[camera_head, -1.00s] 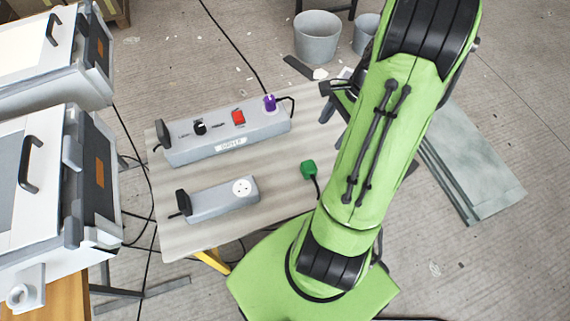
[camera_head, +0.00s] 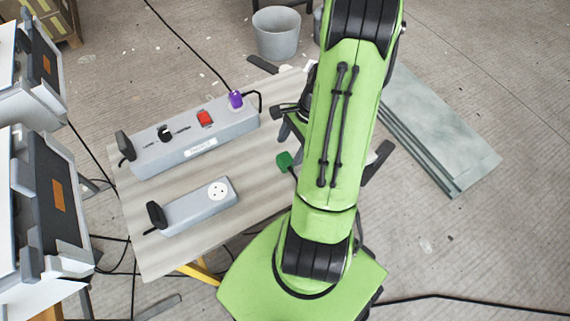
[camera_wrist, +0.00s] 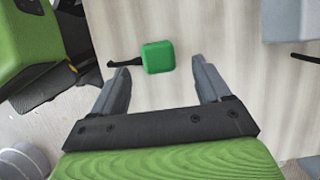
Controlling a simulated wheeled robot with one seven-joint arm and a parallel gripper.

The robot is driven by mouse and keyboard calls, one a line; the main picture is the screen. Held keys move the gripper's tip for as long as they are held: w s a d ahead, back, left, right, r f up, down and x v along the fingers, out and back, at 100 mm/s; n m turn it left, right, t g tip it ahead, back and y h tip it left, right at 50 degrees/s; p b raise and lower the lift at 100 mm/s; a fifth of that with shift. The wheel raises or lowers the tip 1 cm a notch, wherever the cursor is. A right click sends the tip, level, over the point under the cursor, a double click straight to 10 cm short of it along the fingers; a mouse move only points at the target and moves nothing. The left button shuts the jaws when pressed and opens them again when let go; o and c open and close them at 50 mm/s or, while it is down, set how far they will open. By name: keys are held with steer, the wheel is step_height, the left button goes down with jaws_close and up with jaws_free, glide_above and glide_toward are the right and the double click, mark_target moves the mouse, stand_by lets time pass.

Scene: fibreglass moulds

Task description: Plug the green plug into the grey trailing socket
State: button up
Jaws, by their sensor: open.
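The green plug (camera_head: 284,161) lies on the table right of the grey trailing socket, its dark cable running towards my arm. In the wrist view the green plug (camera_wrist: 158,57) shows just beyond and between the fingertips of my gripper (camera_wrist: 162,75), which is open and empty. The fingers do not touch it. The grey trailing socket (camera_head: 190,208) lies near the table's front, with one white round outlet facing up at its right end and a black piece at its left. The gripper is mostly hidden behind my arm in the head view.
A larger grey box (camera_head: 180,150) with a red switch, a black knob and a purple plug (camera_head: 236,99) stands behind the socket on the table (camera_head: 146,260). Grey-and-white machines (camera_head: 40,200) stand at the left. A bucket (camera_head: 277,33) stands behind the table.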

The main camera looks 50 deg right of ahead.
mark_target(286, 157)
steer(key=b+x, duration=0.2)
steer(key=x, duration=0.3)
steer(key=shift+a+f+b, duration=0.15)
steer(key=shift+f+b, duration=0.05)
steer(key=shift+b, duration=0.1)
steer(key=shift+r, duration=0.1)
steer(key=c, duration=1)
steer(key=shift+r, duration=0.1)
step_height(286, 157, up, 10)
steer(key=p, duration=0.4)
steer(key=shift+p, duration=0.3)
